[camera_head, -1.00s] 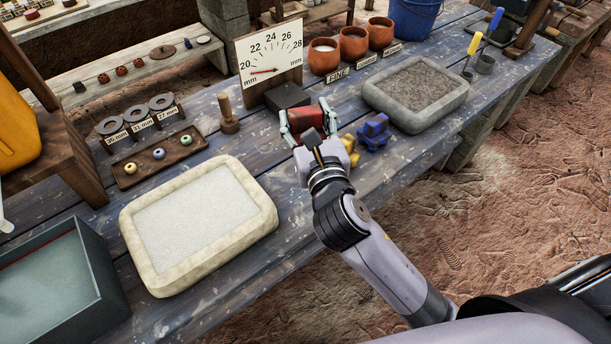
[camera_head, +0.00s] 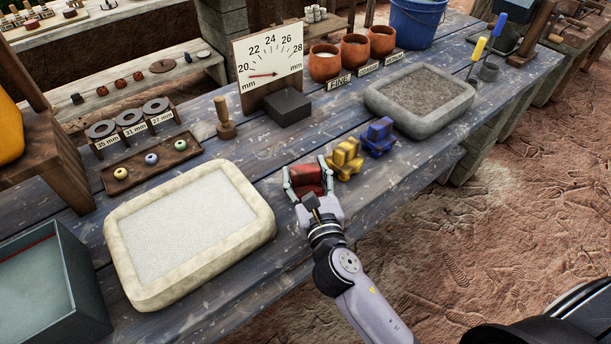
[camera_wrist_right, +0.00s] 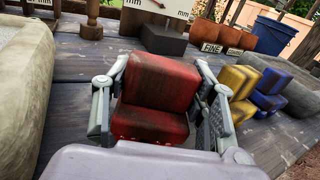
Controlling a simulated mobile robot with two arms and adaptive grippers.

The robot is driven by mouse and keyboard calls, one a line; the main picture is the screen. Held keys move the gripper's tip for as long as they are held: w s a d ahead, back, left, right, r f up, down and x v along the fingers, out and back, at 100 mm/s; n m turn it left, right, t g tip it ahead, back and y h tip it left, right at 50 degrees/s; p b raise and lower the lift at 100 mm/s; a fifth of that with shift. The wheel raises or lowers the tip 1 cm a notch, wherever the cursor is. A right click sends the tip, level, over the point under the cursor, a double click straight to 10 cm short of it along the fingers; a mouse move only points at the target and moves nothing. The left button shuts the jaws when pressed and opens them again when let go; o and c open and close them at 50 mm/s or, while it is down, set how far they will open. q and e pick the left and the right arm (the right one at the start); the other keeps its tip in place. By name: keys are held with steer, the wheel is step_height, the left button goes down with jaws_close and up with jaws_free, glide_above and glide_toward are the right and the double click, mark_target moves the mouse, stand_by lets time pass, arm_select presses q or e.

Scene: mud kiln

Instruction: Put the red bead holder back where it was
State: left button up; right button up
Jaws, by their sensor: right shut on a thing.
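The red bead holder (camera_head: 306,180) is a small stepped red block. My right gripper (camera_head: 308,185) is shut on it, with one finger on each side. In the right wrist view the red bead holder (camera_wrist_right: 158,95) sits upright between the fingers, low at the table top; whether it touches the boards is hard to tell. It stands just left of the yellow holder (camera_head: 345,158), with the blue holder (camera_head: 378,137) beyond that, in a row near the table's front edge. My left gripper is not in view.
A dial gauge (camera_head: 270,60) with a dark block (camera_head: 287,107) stands behind. A stone tray of white grains (camera_head: 262,215) is left, and a grey stone tray (camera_head: 455,110) is right. Bare boards lie between the holder and the dark block.

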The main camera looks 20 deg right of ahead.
steer(key=shift+r, duration=0.1)
steer(key=o, duration=1.4)
steer(key=shift+o, duration=0.2)
